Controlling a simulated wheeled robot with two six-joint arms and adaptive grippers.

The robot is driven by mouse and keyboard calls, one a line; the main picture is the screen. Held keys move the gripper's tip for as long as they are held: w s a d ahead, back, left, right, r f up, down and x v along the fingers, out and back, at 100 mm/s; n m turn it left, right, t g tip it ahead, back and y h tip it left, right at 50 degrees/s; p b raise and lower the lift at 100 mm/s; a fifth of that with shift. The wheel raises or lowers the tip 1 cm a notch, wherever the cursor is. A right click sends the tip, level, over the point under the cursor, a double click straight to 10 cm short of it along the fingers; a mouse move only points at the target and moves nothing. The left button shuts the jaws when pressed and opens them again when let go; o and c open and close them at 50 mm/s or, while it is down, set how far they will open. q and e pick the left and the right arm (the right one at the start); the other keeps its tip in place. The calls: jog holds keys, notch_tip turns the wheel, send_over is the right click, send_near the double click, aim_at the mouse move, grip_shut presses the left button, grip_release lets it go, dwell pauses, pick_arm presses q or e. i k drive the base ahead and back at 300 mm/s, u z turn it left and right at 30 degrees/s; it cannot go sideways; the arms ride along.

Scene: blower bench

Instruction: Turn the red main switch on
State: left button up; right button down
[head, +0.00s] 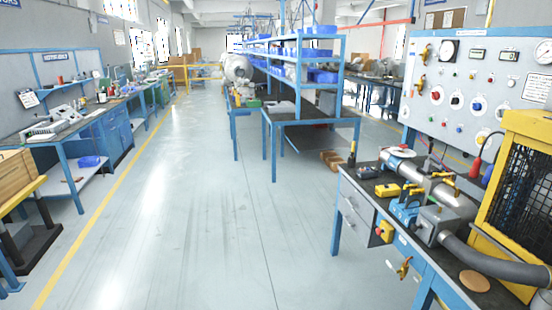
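A light grey control panel (423,62) stands upright behind the bench at the right. A red knob on a pale round plate (437,93) sits at the left of its knob row; it looks like the red main switch, but its label and on/off position are too small to read. A black knob (456,100) and a blue knob (477,105) are to its right. A yellow box (386,232) with a small red part is on the bench front; I cannot tell its function. Neither of my grippers is in view.
The blower bench (350,184) carries metal pipework (445,195), a grey hose (500,268) and a yellow caged guard (515,175). A blue-framed shelf table (310,118) stands behind. The grey floor (205,205) in the middle is clear; workbenches (80,125) line the left.

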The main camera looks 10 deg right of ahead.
aim_at(435, 95)
jog(key=u, duration=0.05)
jog(key=i, duration=1.5)
jog(key=z, duration=0.5)
jog(key=i, duration=0.9)
jog(key=z, duration=1.55)
jog(key=i, duration=0.85)
jog(key=z, duration=0.75)
